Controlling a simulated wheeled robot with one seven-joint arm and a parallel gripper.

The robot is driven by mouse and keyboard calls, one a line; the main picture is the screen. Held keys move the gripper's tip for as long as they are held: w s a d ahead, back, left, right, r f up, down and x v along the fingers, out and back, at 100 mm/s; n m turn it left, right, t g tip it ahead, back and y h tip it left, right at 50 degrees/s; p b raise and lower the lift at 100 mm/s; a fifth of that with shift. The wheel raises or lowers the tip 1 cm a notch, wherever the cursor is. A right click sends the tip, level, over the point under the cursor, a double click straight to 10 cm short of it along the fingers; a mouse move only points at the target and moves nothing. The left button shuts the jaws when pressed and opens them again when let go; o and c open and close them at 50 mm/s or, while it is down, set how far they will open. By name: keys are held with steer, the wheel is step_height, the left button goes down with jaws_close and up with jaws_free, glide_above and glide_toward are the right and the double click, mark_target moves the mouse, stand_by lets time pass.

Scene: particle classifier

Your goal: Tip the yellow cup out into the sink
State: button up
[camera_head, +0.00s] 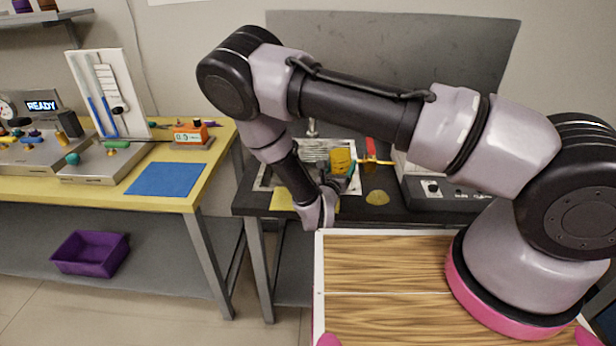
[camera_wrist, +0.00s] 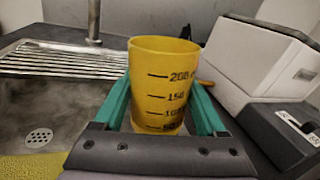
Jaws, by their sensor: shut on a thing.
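The yellow cup (camera_wrist: 165,85) has dark measuring marks up to 200 and stands upright in the wrist view. My gripper (camera_wrist: 163,105) is shut on it, with a teal finger on each side. In the head view, the cup (camera_head: 340,160) shows at the end of my arm, over the dark counter area. The sink (camera_wrist: 70,105) lies left of the cup in the wrist view, with a round drain (camera_wrist: 38,138). Its slatted metal rack (camera_wrist: 65,60) lies at the back. The inside of the cup is mostly hidden.
A tap (camera_wrist: 93,22) stands behind the sink. A white and dark machine (camera_wrist: 262,65) stands close on the cup's right. In the head view, a yellow bench (camera_head: 110,187) at left holds instruments and a blue mat (camera_head: 166,179); a purple bin (camera_head: 90,254) sits below.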

mark_target(332, 165)
steer(key=shift+w+a+f+n, duration=0.25)
steer(key=shift+a+f+n, duration=0.2)
steer(key=shift+n, duration=0.45)
steer(key=shift+w+a+r+n+g, duration=0.2)
steer(key=shift+a+n, duration=0.1)
steer(key=shift+n, duration=0.15)
steer(key=shift+w+a+r+n+g, duration=0.1)
steer(key=shift+a+r+n, duration=0.15)
steer(key=shift+n, duration=0.2)
steer(key=shift+w+a+f+n, duration=0.15)
steer(key=shift+a+f+n, duration=0.3)
steer(key=shift+n, duration=0.25)
steer(key=shift+w+a+f+n+h, duration=0.15)
steer(key=shift+f+n+h, duration=0.15)
steer(key=shift+n, duration=0.5)
steer(key=shift+r+n+g, duration=0.3)
steer(key=shift+r+n, duration=0.15)
steer(key=shift+n, duration=0.25)
steer(key=shift+f+n+p, duration=0.15)
steer(key=shift+f+n, duration=0.2)
steer(key=shift+n, duration=0.45)
steer(key=shift+f+n+p, duration=0.15)
steer(key=shift+f+n, duration=0.2)
steer(key=shift+n, duration=0.45)
